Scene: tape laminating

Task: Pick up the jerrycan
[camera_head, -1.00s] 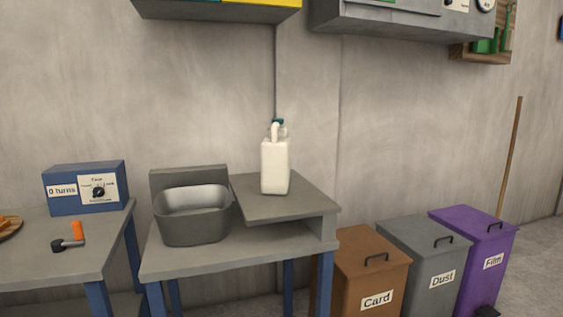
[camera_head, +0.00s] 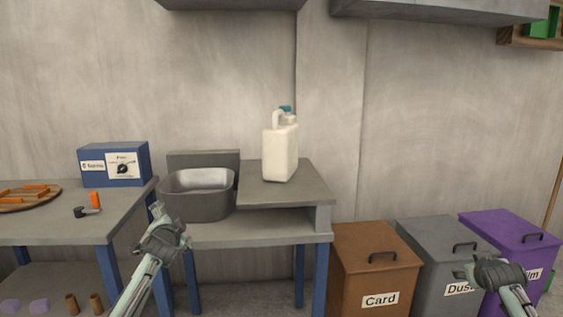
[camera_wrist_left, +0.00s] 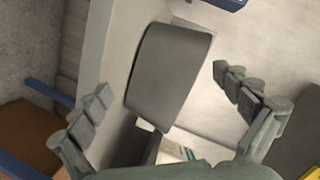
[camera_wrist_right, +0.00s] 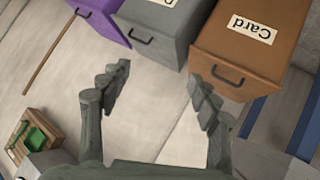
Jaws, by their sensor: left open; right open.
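The jerrycan (camera_head: 281,153) is a white canister with a handle and a teal cap. It stands upright on the raised grey shelf (camera_head: 300,190) to the right of the basin in the head view. My left gripper (camera_head: 157,212) is open and empty, in front of the bench and left of the jerrycan. In the left wrist view its fingers (camera_wrist_left: 165,105) are spread, with the grey basin beyond them. My right gripper (camera_head: 464,272) is open and empty in front of the bins, well right of the jerrycan. Its spread fingers (camera_wrist_right: 158,80) show in the right wrist view. Neither gripper touches the jerrycan.
A grey basin (camera_head: 200,205) sits left of the jerrycan. A blue box with a dial (camera_head: 100,170) and an orange-handled tool (camera_head: 94,202) are on the left table. Brown Card (camera_head: 372,265), grey Dust (camera_head: 425,265) and purple (camera_head: 500,235) bins stand at right. Cabinets hang above.

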